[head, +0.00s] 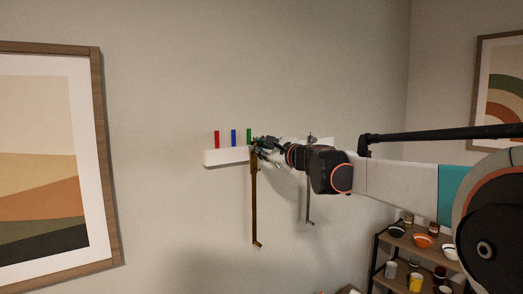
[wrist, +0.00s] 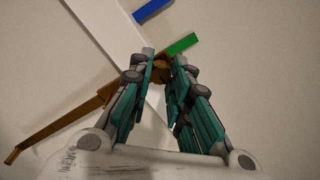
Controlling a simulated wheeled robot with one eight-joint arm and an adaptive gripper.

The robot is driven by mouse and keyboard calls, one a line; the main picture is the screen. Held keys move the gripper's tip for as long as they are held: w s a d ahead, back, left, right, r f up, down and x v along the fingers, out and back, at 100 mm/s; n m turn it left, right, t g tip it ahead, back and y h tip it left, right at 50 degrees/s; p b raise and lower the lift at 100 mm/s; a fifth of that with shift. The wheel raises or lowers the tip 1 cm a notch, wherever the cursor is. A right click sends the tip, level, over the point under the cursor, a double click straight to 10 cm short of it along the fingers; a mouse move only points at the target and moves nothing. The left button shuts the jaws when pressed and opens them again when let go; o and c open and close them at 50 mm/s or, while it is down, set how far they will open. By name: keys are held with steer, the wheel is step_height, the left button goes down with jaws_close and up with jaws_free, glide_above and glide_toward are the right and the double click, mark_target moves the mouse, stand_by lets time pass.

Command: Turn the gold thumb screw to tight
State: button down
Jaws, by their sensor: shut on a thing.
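The gold thumb screw (wrist: 161,74) shows in the wrist view between my fingertips, partly hidden by them. My gripper (wrist: 164,62) has teal-padded fingers, one on each side of the screw, and is shut on it. In the head view my gripper (head: 259,144) is at the white wall rail (head: 228,156), and it hides the screw there. A gold-brown bar (head: 254,205) with a small foot hangs down from that spot. The bar also runs to the lower left in the wrist view (wrist: 62,124). The screw's degree of tightness cannot be read.
Red (head: 217,139), blue (head: 233,138) and green (head: 249,135) markers stand along the rail, the green one nearest my gripper. A grey bar (head: 308,195) hangs further right, behind my arm. A shelf (head: 401,244) with bowls and mugs stands at lower right.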

steer(key=c, duration=1.5)
jaws_free()
steer(key=shift+o, duration=0.2)
steer(key=v, duration=1.2)
